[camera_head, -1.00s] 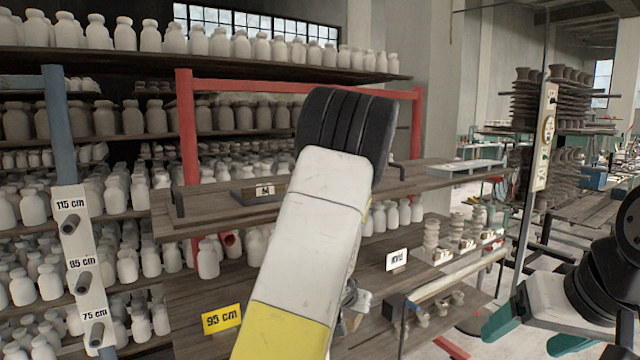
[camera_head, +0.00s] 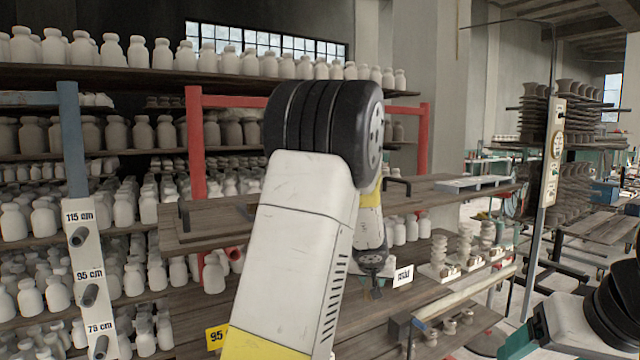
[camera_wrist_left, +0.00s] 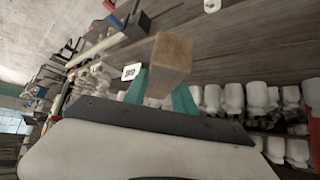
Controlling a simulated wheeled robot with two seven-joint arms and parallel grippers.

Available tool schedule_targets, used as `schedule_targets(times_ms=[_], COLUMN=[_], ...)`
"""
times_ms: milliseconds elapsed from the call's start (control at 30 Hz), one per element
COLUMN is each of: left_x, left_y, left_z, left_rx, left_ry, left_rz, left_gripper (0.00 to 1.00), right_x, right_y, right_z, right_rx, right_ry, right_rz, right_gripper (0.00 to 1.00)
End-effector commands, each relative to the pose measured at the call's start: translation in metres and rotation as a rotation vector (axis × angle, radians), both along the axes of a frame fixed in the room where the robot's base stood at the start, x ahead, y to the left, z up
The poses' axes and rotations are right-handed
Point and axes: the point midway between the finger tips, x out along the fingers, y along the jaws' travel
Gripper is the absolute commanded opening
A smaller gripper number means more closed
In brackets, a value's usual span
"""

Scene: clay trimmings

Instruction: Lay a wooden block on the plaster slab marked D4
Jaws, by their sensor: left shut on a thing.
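A pale brown wooden block (camera_wrist_left: 170,62) is held between the teal fingers of my left gripper in the left wrist view. In the head view my left gripper (camera_head: 374,293) hangs pointing down beside my forearm, in front of the lower plank; the block is too small to make out there. My right gripper (camera_head: 520,342) is at the bottom right, empty as far as it shows, one teal finger spread and the other cut off. I can read no D4 mark. A flat pale slab-like piece (camera_head: 475,184) lies on the upper plank's right end.
A white card (camera_head: 403,276) with unreadable text stands on the lower plank (camera_head: 350,325), left of small stacked clay pieces (camera_head: 440,258). The upper plank (camera_head: 440,195) has dark handles. Shelves of white jars (camera_head: 140,135) and a red frame (camera_head: 195,140) stand behind.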

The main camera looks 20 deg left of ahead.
Motion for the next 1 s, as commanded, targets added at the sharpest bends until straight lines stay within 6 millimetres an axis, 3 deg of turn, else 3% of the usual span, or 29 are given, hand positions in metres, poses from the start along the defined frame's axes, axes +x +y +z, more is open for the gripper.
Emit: schedule_targets(times_ms=[267, 467, 700, 833, 1000], left_x=[0.005, 0.009, -0.001, -0.009, -0.020], left_y=[0.006, 0.011, 0.015, 0.017, 0.047], left_z=[0.027, 0.083, 0.154, 0.183, 0.198], left_rx=[-0.003, -0.004, -0.001, -0.001, -0.001], left_ry=[-0.008, -0.010, -0.007, -0.006, -0.005], left_rz=[0.051, 0.151, 0.279, 0.331, 0.411], left_gripper=[0.00, 0.00, 0.00, 0.00, 0.00], right_x=[0.000, 0.000, 0.000, 0.000, 0.000], right_y=[0.000, 0.000, 0.000, 0.000, 0.000], right_z=[0.000, 0.000, 0.000, 0.000, 0.000], right_rx=[0.000, 0.000, 0.000, 0.000, 0.000], right_ry=[0.000, 0.000, 0.000, 0.000, 0.000], right_rz=[0.000, 0.000, 0.000, 0.000, 0.000], right_gripper=[0.76, 0.76, 0.76, 0.76, 0.76])
